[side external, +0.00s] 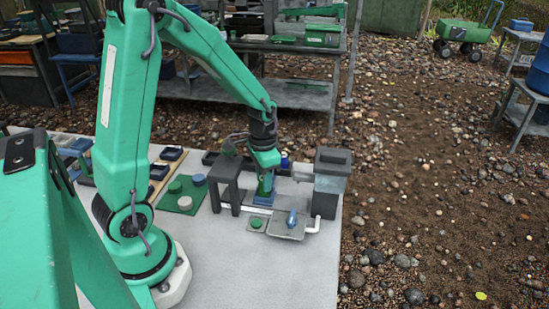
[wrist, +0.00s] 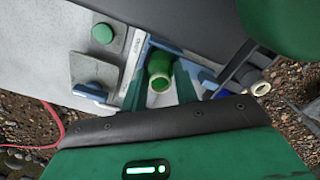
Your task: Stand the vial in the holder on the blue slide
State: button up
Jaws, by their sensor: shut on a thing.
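The vial (wrist: 160,72), a green cylinder with a pale rim on its end, sits between the jaws of my gripper (wrist: 159,86) in the wrist view. My gripper is shut on it. In the side view my gripper (side external: 265,185) points down over the blue slide (side external: 262,201), between a dark stand and a grey box. The holder is hidden by the jaws and the vial. I cannot tell whether the vial's lower end is in it.
A dark stand (side external: 228,183) is close left of my gripper, and a grey box (side external: 331,182) to its right. In front are a green button (side external: 256,223) and a plate with a blue knob (side external: 292,217). A rack (wrist: 262,55) with pale-topped vials (wrist: 255,82) is behind.

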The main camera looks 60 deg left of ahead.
jog(key=shift+f, duration=0.3)
dwell(0.5)
jog(key=o, duration=1)
jog(key=shift+r, duration=0.1)
jog(key=shift+r, duration=3.65)
